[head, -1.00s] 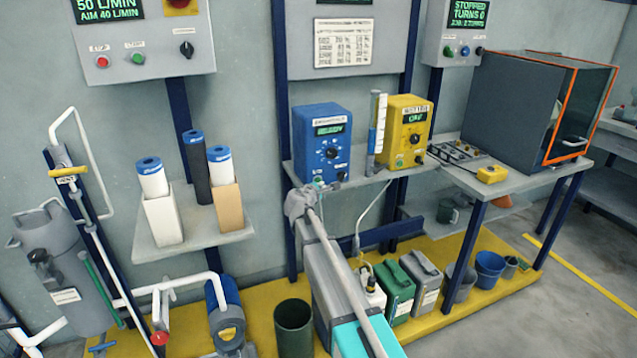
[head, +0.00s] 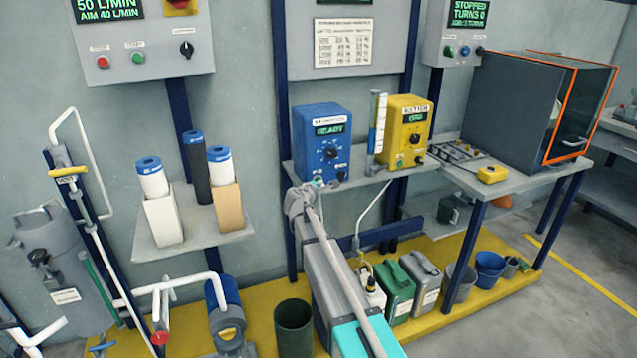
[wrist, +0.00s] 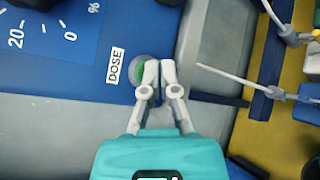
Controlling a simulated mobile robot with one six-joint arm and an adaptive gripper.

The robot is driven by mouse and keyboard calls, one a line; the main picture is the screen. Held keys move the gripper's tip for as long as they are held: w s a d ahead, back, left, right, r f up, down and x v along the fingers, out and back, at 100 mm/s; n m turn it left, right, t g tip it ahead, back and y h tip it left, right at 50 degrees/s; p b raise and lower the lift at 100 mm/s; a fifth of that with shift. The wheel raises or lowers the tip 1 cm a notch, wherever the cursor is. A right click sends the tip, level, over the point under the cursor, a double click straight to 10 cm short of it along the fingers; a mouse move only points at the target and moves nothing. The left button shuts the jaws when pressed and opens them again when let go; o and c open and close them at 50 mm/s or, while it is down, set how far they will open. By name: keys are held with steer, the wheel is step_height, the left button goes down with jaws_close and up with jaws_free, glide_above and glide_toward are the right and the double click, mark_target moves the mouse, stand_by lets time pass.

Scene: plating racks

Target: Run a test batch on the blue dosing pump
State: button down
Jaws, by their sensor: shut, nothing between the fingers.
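The blue dosing pump (head: 321,140) stands on the middle shelf, and its green display reads READY. Its dial and lower front controls face me. In the wrist view, the blue front panel (wrist: 80,85) carries a DOSE label (wrist: 115,66) and a round green button (wrist: 139,71) beside it. My gripper (wrist: 160,69) is shut and empty, with its fingertips at the button's right edge, partly covering it. I cannot tell whether they touch it. In the head view my gripper (head: 316,185) is at the pump's lower front edge.
A graduated cylinder (head: 372,138) stands right of the pump, beside a yellow unit (head: 407,130). A yellow pendant (head: 491,174) and grey cabinet (head: 510,105) are further right. Jerrycans and buckets stand below. Filter cartridges (head: 195,165) are on the left shelf.

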steer(key=shift+w+a, duration=0.1)
steer(key=shift+w, duration=0.3)
stand_by(0.6)
steer(key=shift+s, duration=0.15)
steer(key=shift+s+d, duration=0.3)
steer(key=shift+s, duration=0.45)
steer(key=shift+s, duration=0.1)
stand_by(0.3)
steer(key=s, duration=0.1)
steer(key=s+d, duration=0.1)
steer(key=s, duration=0.2)
steer(key=shift+s+d, duration=0.25)
stand_by(0.8)
